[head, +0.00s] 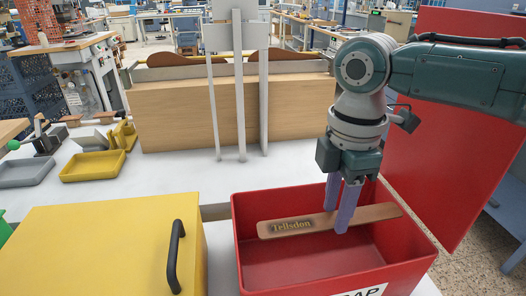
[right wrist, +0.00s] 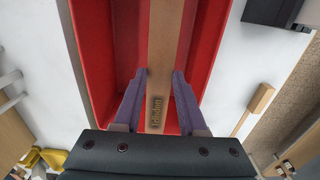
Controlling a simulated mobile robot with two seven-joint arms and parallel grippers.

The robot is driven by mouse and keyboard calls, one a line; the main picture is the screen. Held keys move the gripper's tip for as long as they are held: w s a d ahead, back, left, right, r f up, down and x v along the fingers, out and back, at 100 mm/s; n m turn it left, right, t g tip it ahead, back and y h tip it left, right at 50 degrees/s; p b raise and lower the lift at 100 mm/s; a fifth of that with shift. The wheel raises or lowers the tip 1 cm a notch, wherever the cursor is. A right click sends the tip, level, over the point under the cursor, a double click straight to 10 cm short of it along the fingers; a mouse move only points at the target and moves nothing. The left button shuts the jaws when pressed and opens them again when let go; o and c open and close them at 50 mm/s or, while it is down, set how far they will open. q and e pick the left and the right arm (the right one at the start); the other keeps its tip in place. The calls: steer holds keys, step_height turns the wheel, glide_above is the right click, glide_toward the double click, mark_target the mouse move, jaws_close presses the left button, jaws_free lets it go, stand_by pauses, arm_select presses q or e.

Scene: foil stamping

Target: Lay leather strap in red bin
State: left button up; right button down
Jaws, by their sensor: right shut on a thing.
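The leather strap (head: 372,214) is a tan strip with dark gold stamped lettering near its left end. My right gripper (head: 338,212) points down over the red bin (head: 388,241) and is shut on the strap near its middle. The strap is held roughly level across the bin's opening. In the right wrist view the strap (right wrist: 163,45) runs lengthwise between the two purple fingers (right wrist: 160,80), above the red bin (right wrist: 123,45). I cannot tell whether the strap touches the bin's wall. My left gripper is not in view.
A yellow box (head: 95,245) with a black handle (head: 175,256) stands left of the bin. A wooden block (head: 185,115) with pale upright posts stands behind on the white table. A yellow tray (head: 93,165) and a grey tray (head: 25,172) lie at the left. A red panel rises at the right.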

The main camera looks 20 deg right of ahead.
step_height(320, 180, down, 14)
steer(key=b, duration=1)
steer(key=shift+f, duration=0.15)
steer(key=shift+c, duration=1.9)
jaws_free()
step_height(320, 180, up, 16)
steer(key=p, duration=1.6)
steer(key=shift+p, duration=0.35)
